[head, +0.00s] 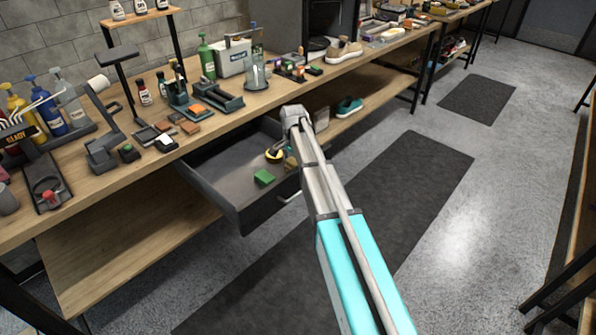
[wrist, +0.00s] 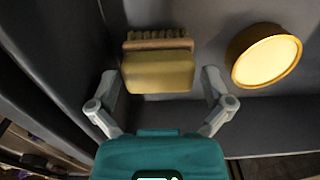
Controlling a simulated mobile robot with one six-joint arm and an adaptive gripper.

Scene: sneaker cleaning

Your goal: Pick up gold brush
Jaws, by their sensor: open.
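The gold brush (wrist: 158,72) lies in the open drawer, with its yellow-gold block toward me and a row of brown bristles along the far side. In the wrist view my gripper (wrist: 160,82) is open, one finger to the left of the brush and one to the right. There is a gap on each side and the fingers do not appear to touch it. In the head view my arm comes down over the drawer (head: 222,178) and hides part of its right side, and the gripper cannot be made out clearly.
A round gold-rimmed tin (wrist: 266,56) lies just right of the brush, near my right finger. The drawer walls are close by. The workbench (head: 262,100) above holds bottles, brushes and a sneaker (head: 343,50).

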